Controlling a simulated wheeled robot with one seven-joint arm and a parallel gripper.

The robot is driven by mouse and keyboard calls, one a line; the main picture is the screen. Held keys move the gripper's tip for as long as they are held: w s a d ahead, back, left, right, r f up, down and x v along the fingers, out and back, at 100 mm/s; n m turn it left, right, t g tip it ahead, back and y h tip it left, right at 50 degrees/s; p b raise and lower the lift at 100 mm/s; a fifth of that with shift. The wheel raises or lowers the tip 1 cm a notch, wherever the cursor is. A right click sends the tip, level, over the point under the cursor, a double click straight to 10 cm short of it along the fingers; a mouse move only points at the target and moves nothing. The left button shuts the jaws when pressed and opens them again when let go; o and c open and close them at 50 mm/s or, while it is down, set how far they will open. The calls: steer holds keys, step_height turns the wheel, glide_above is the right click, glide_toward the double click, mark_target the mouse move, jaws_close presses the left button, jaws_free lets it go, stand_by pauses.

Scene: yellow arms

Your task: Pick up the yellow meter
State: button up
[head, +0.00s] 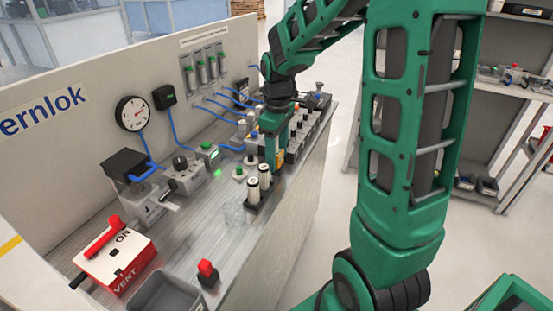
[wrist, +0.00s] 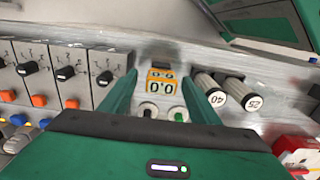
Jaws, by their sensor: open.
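The yellow meter (wrist: 160,83) shows in the wrist view as a small orange-yellow block with "0.0" on its face. It stands on the grey bench top between the two green fingers of my gripper (wrist: 160,74). The fingers are apart, one on each side of it, and I cannot tell whether either touches it.
Two white ribbed cylinders (wrist: 210,88) marked 40 and 25 lie right of the gripper in the wrist view. A panel of black knobs (wrist: 66,73) is at the left. In the head view, a red-and-white vent box (head: 117,260) and grey bin (head: 165,296) are nearer.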

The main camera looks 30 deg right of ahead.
mark_target(277, 151)
steer(key=shift+f, duration=0.5)
steer(key=c, duration=1.1)
steer(key=shift+c, duration=0.2)
steer(key=shift+r, duration=0.2)
steer(key=shift+r, duration=0.65)
step_height(277, 151, up, 3)
steer(key=shift+a+f, duration=0.1)
steer(key=s+a+r, duration=0.1)
steer(key=a+r, duration=0.5)
steer(key=a, duration=0.5)
steer(key=shift+a+r, duration=0.25)
steer(key=shift+r, duration=0.05)
